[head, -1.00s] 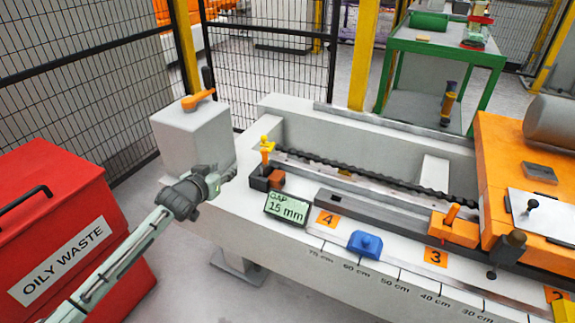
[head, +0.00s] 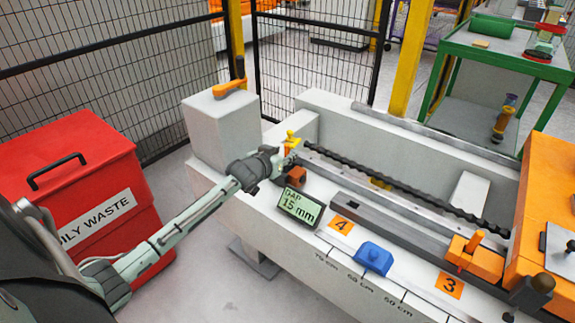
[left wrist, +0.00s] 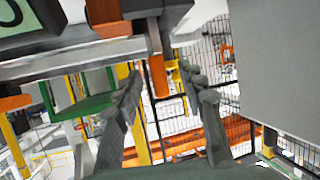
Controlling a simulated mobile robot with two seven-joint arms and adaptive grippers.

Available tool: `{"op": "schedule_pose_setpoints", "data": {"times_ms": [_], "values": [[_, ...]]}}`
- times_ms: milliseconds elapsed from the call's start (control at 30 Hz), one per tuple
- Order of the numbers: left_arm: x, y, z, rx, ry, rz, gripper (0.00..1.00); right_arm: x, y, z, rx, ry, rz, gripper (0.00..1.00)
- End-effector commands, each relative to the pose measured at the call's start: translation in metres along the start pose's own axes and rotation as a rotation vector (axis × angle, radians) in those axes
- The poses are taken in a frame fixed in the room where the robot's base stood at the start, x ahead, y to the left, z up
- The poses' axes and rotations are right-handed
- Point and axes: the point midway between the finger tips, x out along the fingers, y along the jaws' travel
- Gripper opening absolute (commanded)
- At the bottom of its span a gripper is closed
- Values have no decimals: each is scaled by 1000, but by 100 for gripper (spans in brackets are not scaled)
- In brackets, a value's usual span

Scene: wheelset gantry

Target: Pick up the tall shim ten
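My left gripper (head: 284,160) reaches from the left to the near left end of the bench, beside an upright piece with a yellow top (head: 291,137). In the left wrist view the two fingers (left wrist: 161,78) stand apart, and an orange upright bar (left wrist: 158,76) shows between them in the picture. I cannot tell whether the fingers touch it. No part bears a readable "ten", so I cannot tell which piece is the tall shim ten. The gripper partly hides the yellow-topped piece in the head view. My right gripper is not in view.
A gap display (head: 299,207) reading 15 mm stands just right of the gripper. A grey block (head: 222,128) with an orange-handled tool (head: 229,88) stands behind left. A blue block (head: 374,257) and an orange clamp (head: 474,257) lie farther right. A red oily waste bin (head: 75,190) stands at left.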

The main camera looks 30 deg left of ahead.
Motion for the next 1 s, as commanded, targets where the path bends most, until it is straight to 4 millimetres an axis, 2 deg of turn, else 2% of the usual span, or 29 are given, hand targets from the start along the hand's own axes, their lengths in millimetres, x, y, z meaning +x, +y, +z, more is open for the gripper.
{"op": "schedule_pose_setpoints", "data": {"times_ms": [100, 200, 467, 767, 1000], "values": [[18, 0, 0, 0, -1, -1, 40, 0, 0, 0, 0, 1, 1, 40], [26, 1, 0, 0, -1, 0, 40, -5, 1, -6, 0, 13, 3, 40], [27, 1, 0, 0, -1, 1, 39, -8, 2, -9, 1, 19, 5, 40], [27, 1, 0, 0, -1, 1, 2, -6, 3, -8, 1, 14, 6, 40], [27, 1, -1, 0, 0, 1, 0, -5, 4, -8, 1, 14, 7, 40]]}}
